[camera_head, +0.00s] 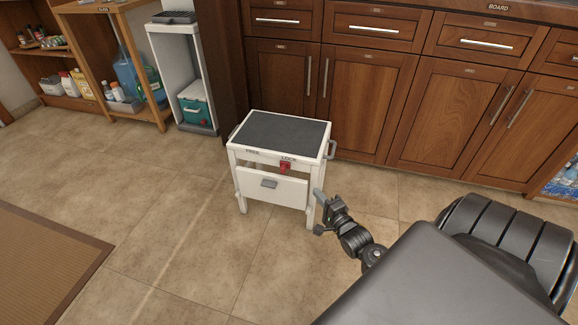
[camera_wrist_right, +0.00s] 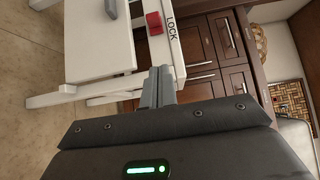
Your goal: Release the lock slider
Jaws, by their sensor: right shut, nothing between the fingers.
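The red lock slider (camera_head: 285,168) sits on the front rail of a small white cart (camera_head: 240,178), at the LOCK end, right of the FREE label. It also shows in the right wrist view (camera_wrist_right: 154,23) beside the LOCK lettering. Below it is a white drawer with a grey handle (camera_head: 269,184). My right gripper (camera_head: 318,196) is at the cart's front right leg, lower and to the right of the slider. In the right wrist view its fingers (camera_wrist_right: 158,72) are together and empty, pointing toward the rail and apart from the slider. My left gripper is not in view.
The cart has a dark top (camera_head: 285,131) and a grey side handle (camera_head: 331,149). Wooden cabinets (camera_head: 365,100) stand close behind it. A white shelf unit (camera_head: 183,75) stands at the back left. The tiled floor (camera_head: 190,220) in front is clear, with a brown mat (camera_head: 45,260) at left.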

